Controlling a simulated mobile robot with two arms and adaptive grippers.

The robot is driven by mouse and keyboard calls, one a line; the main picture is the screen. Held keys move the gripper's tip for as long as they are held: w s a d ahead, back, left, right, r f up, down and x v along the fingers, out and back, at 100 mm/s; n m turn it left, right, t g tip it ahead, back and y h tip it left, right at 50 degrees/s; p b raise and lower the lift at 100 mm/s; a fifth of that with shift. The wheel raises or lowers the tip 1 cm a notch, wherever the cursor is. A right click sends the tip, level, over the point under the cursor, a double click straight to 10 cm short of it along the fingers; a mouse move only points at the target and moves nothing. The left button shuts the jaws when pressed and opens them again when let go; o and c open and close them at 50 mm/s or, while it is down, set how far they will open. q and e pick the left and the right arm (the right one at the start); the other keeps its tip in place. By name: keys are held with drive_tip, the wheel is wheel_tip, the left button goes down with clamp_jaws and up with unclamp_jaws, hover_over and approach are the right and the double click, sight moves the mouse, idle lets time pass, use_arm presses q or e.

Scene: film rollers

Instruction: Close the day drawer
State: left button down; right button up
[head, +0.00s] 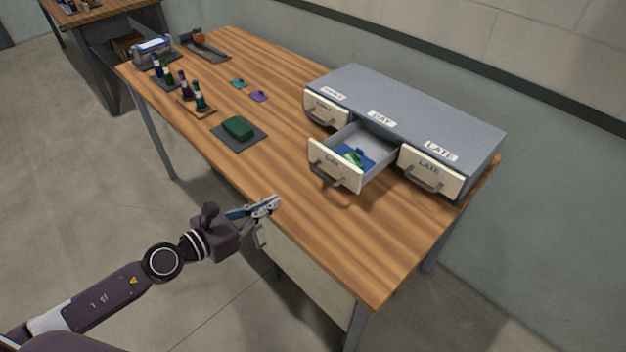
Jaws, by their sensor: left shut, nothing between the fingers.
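The day drawer (336,165) is the middle one of three in a grey cabinet (410,107) on the wooden table. It is pulled well out, with a cream front and a dark handle, and blue and green items (355,158) lie inside. My left gripper (274,205) is shut and empty over the table's front edge, to the left of and nearer than the drawer front, apart from it. My right gripper is out of view.
The late drawer (435,172) and the left drawer (326,110) are shut. The tabletop before the drawer is clear.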

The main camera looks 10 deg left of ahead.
sight(356, 152)
use_arm(q)
drive_tip(key=x, duration=0.4)
drive_tip(key=p+x, duration=0.1)
drive_tip(key=x, duration=0.4)
drive_tip(key=p+x, duration=0.1)
drive_tip(key=x, duration=0.4)
drive_tip(key=shift+s+d+r, duration=0.1)
drive_tip(key=shift+d+r, duration=0.15)
drive_tip(key=shift+w+d, duration=0.3)
drive_tip(key=shift+w, duration=0.15)
drive_tip(key=r+b+x, duration=0.1)
drive_tip(key=x, duration=0.3)
drive_tip(key=b+x, duration=0.1)
drive_tip(key=x, duration=0.4)
drive_tip(key=r+b+x, duration=0.1)
drive_tip(key=b+x, duration=0.1)
drive_tip(key=x, duration=0.3)
drive_tip(key=shift+w+d+r, duration=0.2)
drive_tip(key=shift+d+r, duration=0.15)
drive_tip(key=shift+d, duration=0.05)
drive_tip(key=shift+w+d, duration=0.35)
drive_tip(key=shift+w, duration=0.25)
drive_tip(key=shift+r+b, duration=0.3)
drive_tip(key=shift+r, duration=0.05)
